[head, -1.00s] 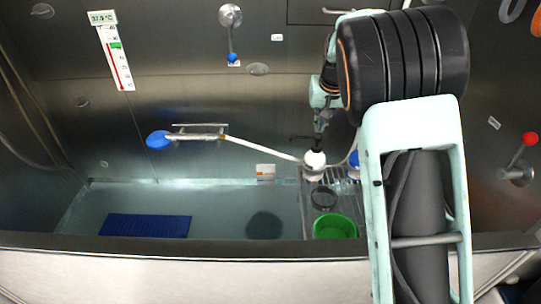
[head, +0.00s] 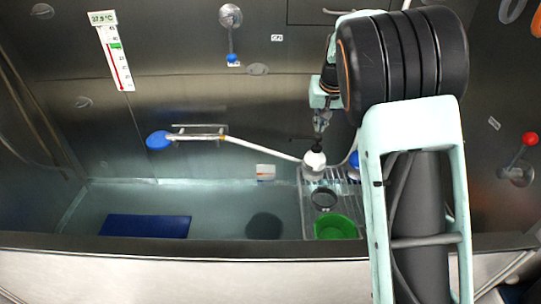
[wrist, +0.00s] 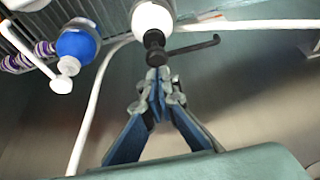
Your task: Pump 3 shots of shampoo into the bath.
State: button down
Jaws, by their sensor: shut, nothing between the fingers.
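A white bottle (head: 315,160) with a black pump head stands on the rack at the bath's right; it shows in the wrist view (wrist: 152,15) too. Its long black nozzle (wrist: 195,47) points left over the water in the head view. My gripper (head: 319,132) is shut and empty, with its fingertips (wrist: 157,75) at the top of the black pump head; whether they touch it I cannot tell. A blue bottle (wrist: 76,45) with a white pump stands beside it, mostly hidden behind my arm in the head view. No bottle label is readable. The bath (head: 220,205) holds clear water.
A wire rack (head: 308,215) spans the bath's right end with a green bowl (head: 336,228) and a dark ring (head: 323,199). A blue mat (head: 145,227) lies in the bath. A blue shower head (head: 158,140) hangs on the back wall, its pale hose passing near the bottles.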

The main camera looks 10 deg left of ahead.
aim_at(318, 136)
jog(key=shift+f, duration=0.15)
jog(key=shift+s+f+b, duration=0.1)
jog(key=shift+f+b, duration=1)
jog(key=shift+f, duration=0.45)
jog(key=shift+r+p, duration=1.2)
jog(key=shift+r, duration=0.35)
jog(key=shift+f, duration=0.15)
jog(key=shift+f+b, duration=1.15)
jog(key=shift+f, duration=0.35)
jog(key=shift+r, duration=0.1)
jog(key=shift+r+p, duration=1.25)
jog(key=shift+r, duration=0.3)
